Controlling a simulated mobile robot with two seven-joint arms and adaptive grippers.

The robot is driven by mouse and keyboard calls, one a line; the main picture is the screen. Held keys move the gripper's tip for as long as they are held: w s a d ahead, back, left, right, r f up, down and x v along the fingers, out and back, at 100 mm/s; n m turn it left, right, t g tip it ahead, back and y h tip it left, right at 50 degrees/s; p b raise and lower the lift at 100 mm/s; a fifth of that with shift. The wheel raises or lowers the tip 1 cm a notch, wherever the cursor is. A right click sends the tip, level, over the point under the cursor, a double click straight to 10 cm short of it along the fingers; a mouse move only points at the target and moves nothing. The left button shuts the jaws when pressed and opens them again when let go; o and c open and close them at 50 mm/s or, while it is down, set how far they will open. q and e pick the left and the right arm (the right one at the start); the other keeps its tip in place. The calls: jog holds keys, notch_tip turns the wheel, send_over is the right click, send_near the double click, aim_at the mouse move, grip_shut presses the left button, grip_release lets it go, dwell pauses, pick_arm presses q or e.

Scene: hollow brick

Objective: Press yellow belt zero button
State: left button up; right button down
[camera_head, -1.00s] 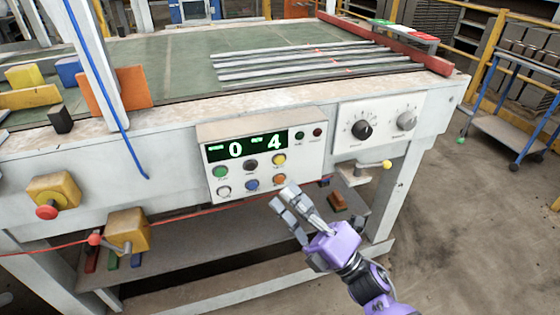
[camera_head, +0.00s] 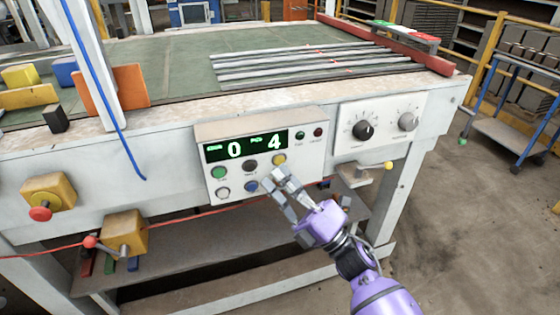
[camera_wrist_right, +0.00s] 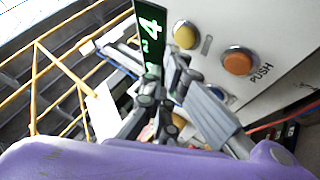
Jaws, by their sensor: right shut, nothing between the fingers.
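The control box (camera_head: 305,158) on the front of the machine has a green display reading 0 and 4. The yellow button (camera_head: 279,159) is below the display's right end; it also shows in the wrist view (camera_wrist_right: 186,36), near an orange button (camera_wrist_right: 240,62). My right gripper (camera_head: 275,176) is shut and empty, its fingertips just below the yellow button in the head view. The fingers cover the orange button there. Whether they touch the panel cannot be told. My left gripper is not in view.
Green (camera_head: 219,172), black (camera_head: 250,166), white (camera_head: 223,193) and blue (camera_head: 251,187) buttons sit left of the fingers. A dial panel (camera_head: 384,125) is to the right. A yellow-ended lever (camera_head: 388,165) sticks out below it. Open floor lies at the right.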

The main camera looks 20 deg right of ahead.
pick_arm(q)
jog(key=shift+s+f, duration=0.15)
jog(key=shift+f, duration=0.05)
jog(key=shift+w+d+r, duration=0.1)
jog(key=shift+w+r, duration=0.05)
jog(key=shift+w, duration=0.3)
pick_arm(e)
jog(key=shift+w, duration=0.1)
dwell(0.3)
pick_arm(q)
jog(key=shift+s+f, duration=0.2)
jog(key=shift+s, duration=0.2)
pick_arm(e)
jog(key=shift+w, duration=0.35)
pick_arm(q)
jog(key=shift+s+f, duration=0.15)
pick_arm(e)
jog(key=shift+w, duration=0.1)
